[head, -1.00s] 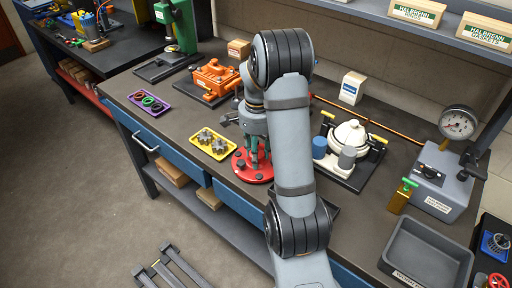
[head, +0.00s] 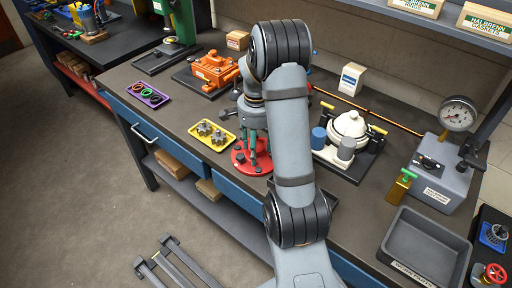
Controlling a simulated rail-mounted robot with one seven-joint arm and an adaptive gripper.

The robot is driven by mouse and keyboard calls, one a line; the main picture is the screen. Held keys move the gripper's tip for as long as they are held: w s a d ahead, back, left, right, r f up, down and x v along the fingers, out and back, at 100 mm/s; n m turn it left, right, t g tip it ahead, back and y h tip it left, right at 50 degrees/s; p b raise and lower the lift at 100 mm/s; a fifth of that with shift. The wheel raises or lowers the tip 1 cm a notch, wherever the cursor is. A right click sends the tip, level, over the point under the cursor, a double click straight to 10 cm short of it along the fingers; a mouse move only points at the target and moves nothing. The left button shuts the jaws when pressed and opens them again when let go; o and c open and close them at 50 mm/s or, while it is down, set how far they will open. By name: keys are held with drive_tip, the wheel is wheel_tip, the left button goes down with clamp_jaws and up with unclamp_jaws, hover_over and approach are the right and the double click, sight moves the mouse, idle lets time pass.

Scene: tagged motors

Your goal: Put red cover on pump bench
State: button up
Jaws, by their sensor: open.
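The red cover (head: 241,163) is a round red disc with dark knobs, flat on the dark workbench (head: 310,225) right of a yellow tray. My gripper (head: 255,148) points down over the cover, with its teal fingers open around the cover's middle. I cannot tell whether the fingers touch it, and my arm hides its right side. A cream pump-like unit (head: 348,128) with grey and blue cylinders stands on a black base to the right. An orange housing (head: 213,70) sits on a dark plate at the back left. No readable label shows which station is the pump bench.
The yellow tray (head: 228,145) holds gear-like parts; a purple tray (head: 160,102) holds rings. A gauge box (head: 440,170), a brass part with a green handle (head: 401,186) and an empty grey bin (head: 425,243) stand at the right. A white carton (head: 352,78) stands behind.

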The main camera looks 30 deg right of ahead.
wheel_tip(320, 180, up, 12)
drive_tip(key=p, duration=0.1)
drive_tip(key=shift+r, duration=0.15)
idle(0.3)
wheel_tip(320, 180, down, 12)
drive_tip(key=shift+s+r+b, duration=0.1)
drive_tip(key=shift+b, duration=0.3)
drive_tip(key=shift+r, duration=1.6)
